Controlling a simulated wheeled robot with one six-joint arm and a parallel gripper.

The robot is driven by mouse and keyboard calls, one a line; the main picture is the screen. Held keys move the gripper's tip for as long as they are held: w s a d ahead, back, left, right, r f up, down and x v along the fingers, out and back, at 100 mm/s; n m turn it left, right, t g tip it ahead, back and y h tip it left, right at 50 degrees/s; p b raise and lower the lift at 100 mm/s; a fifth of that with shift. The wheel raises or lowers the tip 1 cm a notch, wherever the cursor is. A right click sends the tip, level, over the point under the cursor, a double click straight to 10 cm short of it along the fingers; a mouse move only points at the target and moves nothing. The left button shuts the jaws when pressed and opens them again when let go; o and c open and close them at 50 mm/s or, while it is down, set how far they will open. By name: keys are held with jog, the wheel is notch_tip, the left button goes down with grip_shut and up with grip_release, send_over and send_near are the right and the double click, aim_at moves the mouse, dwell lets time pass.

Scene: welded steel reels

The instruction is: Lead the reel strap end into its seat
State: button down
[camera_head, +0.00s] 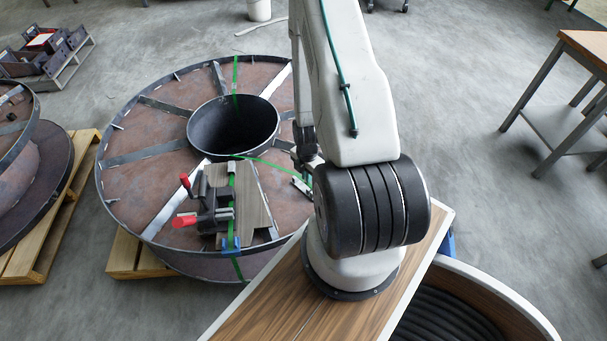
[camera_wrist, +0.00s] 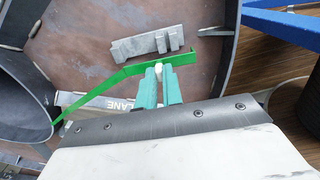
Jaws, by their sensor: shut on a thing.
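The large steel reel (camera_head: 165,190) lies flat on a pallet, with an open dark hub (camera_head: 234,128). A green strap runs over its far rim to the hub and shows again down its near side. A free length of green strap (camera_head: 268,164) reaches from the hub towards my gripper. In the wrist view my gripper (camera_wrist: 160,78) has its teal fingers shut on the green strap (camera_wrist: 100,83), near its bent end. The strap end sticks out right of the fingers, above the reel face. A tool with red handles (camera_head: 208,208) sits by a pale fitting (camera_head: 231,167); which part is the seat is unclear.
A grey stepped metal block (camera_wrist: 143,43) lies on the reel face just beyond my fingertips. The reel's rim (camera_wrist: 229,50) rises to the right. A wooden board (camera_head: 255,205) lies beside the tool. Another reel (camera_head: 45,180) stands at left; a workbench (camera_head: 575,90) at right.

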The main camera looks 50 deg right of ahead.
jog(key=w+f, duration=0.1)
jog(key=w+d+f, duration=0.1)
jog(key=w+f, duration=0.1)
jog(key=shift+d, duration=0.3)
jog(key=shift+w+f, duration=0.1)
jog(key=shift+f, duration=0.15)
jog(key=shift+f, duration=0.15)
jog(key=c, duration=1.6)
grip_release()
jog(key=shift+o, duration=0.2)
